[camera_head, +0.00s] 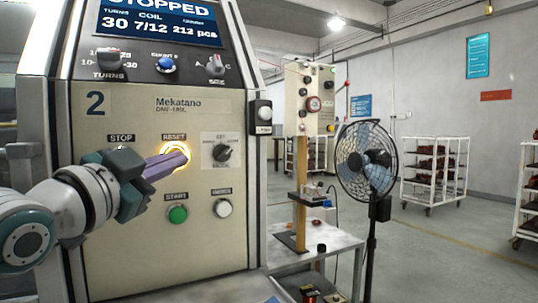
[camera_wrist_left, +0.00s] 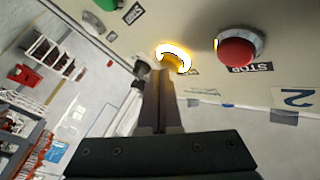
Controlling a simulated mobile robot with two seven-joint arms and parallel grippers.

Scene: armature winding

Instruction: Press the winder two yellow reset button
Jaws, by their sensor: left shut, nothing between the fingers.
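The winder with a "2" on its front (camera_head: 110,225) fills the left of the head view, and its screen reads STOPPED. Its yellow reset button (camera_head: 178,150) glows under the RESET label. My left gripper (camera_head: 184,157) is shut and empty, with its purple fingertips in front of the button and hiding part of it. In the left wrist view the lit yellow button (camera_wrist_left: 176,60) is just beyond the tips of the shut fingers (camera_wrist_left: 160,75). I cannot tell whether they touch it. My right gripper is not in view.
The green START button (camera_head: 178,214), a white button (camera_head: 223,208) and a black selector (camera_head: 222,153) are close by on the panel. The red STOP button (camera_wrist_left: 238,48) shows in the wrist view. A fan (camera_head: 366,160) and a small table (camera_head: 325,243) stand to the right.

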